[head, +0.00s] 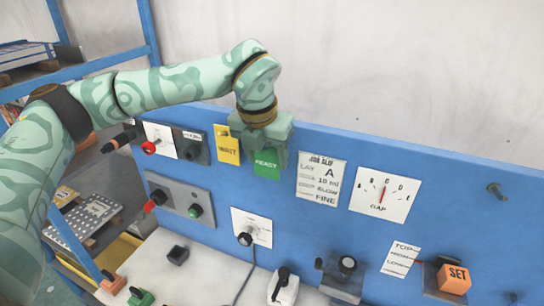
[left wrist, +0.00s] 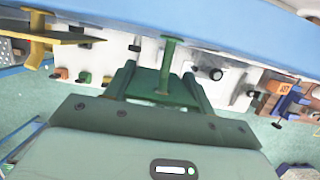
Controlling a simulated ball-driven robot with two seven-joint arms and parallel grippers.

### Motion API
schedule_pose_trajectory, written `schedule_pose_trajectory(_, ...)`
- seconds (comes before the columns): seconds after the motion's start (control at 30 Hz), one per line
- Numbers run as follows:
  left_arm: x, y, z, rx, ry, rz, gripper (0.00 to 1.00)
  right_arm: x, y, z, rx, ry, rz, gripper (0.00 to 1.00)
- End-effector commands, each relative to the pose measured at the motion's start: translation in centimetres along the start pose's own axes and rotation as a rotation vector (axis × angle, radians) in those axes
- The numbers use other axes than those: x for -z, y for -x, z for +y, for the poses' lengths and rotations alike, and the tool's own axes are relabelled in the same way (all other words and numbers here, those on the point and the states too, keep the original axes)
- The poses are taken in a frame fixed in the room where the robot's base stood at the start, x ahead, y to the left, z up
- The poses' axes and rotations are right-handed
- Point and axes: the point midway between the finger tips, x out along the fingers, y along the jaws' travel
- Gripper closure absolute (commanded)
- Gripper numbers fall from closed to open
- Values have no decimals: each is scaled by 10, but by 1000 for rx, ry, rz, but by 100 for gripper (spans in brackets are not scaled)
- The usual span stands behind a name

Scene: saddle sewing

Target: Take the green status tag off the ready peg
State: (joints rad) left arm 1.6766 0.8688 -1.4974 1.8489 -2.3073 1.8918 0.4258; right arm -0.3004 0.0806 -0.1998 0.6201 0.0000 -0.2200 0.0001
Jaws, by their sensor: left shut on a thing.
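The green status tag (head: 266,163), lettered READY, hangs upright in front of the blue board in the head view. My left gripper (head: 268,140) comes down from above and is shut on the tag's upper part, hiding its top edge. In the left wrist view the green tag (left wrist: 148,84) shows between the two fingers of my left gripper (left wrist: 163,92). A green peg (left wrist: 169,56) stands beside the tag there; whether the tag is clear of it I cannot tell. My right gripper is not in view.
A yellow WAIT tag (head: 228,149) hangs close left of my left gripper. A job slip (head: 320,178) and a gap dial (head: 384,194) are to the right on the blue board (head: 450,205). Knobs and switches sit below.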

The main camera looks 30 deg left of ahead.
Motion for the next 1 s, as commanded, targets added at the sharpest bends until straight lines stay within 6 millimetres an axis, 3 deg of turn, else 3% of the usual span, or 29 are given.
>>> schedule_pose_trajectory(0.47, 7, 2, 0, 0, 0, 1, 62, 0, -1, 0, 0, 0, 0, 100)
schedule_pose_trajectory(1.0, 38, 13, 0, 0, 0, 0, 62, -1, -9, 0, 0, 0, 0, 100)
